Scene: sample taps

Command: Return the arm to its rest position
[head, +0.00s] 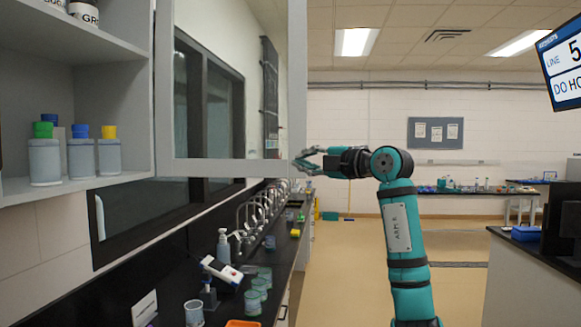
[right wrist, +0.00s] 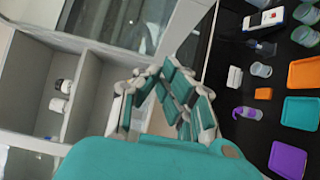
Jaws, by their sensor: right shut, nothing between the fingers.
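My right gripper (head: 303,162) is at the end of my raised teal right arm. It points left, at the lower right corner of an open glass cabinet door (head: 297,85). I cannot tell whether it touches the door frame. In the right wrist view the gripper (right wrist: 160,72) has its fingers drawn together at the tips, with nothing between them. My left gripper is not in view.
The open cabinet (head: 140,110) at left holds bottles with green, blue and yellow caps. Below, a black counter (head: 180,275) carries taps, cups and a soap bottle (head: 223,245). In the right wrist view it holds coloured trays (right wrist: 300,112). Open floor (head: 345,270) lies beyond; another bench stands at right.

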